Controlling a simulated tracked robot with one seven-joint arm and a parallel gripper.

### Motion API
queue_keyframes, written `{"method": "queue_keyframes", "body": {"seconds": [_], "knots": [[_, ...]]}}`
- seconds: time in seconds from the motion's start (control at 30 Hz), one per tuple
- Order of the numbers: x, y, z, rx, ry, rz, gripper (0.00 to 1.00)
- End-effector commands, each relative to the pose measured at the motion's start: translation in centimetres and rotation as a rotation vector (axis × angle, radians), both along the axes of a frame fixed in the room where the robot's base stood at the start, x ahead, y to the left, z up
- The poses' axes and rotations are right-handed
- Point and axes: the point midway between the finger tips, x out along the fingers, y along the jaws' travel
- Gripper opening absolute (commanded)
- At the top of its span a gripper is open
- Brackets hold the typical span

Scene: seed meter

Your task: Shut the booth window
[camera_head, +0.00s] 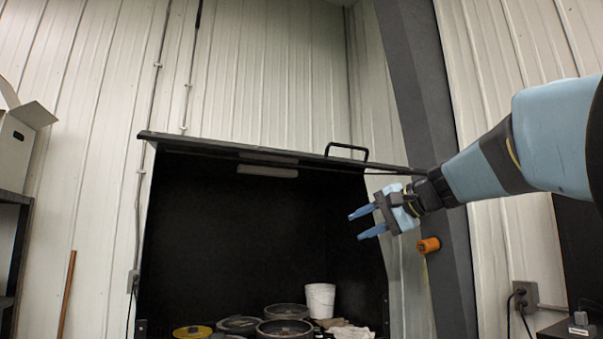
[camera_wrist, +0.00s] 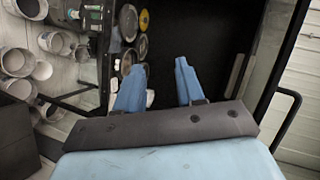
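The black booth (camera_head: 240,235) stands open at the front in the head view. Its window (camera_head: 220,146) is a dark panel, raised and seen almost edge-on along the booth's top. A black bar handle (camera_head: 347,149) stands on the window's right part; it also shows at the right of the wrist view (camera_wrist: 290,118). My gripper (camera_head: 360,226) is open and empty, below and right of the handle, in front of the opening's right side. Its two blue fingers (camera_wrist: 158,76) are apart in the wrist view, and the handle is outside them.
Inside the booth are several dark round pans, a yellow disc (camera_head: 193,331) and a white bucket (camera_head: 320,300). A grey post (camera_head: 430,130) with an orange knob (camera_head: 429,245) stands right of the booth. A shelf with a carton (camera_head: 16,150) is at far left.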

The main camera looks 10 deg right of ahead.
Motion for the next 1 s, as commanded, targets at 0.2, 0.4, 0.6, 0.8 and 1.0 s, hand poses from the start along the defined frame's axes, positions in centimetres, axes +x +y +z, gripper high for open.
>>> {"method": "queue_keyframes", "body": {"seconds": [0.2, 0.4, 0.6, 0.8, 1.0], "knots": [[4.6, -5.4, 11.2, 0.293, -0.193, -0.013, 0.38], [5.6, -9.2, 17.2, 0.445, -0.323, 0.002, 0.38], [6.0, -10.0, 19.1, 0.489, -0.362, 0.011, 0.38], [7.7, -8.4, 19.7, 0.490, -0.363, 0.013, 0.38], [10.3, -6.2, 20.6, 0.489, -0.362, 0.011, 0.38]]}}
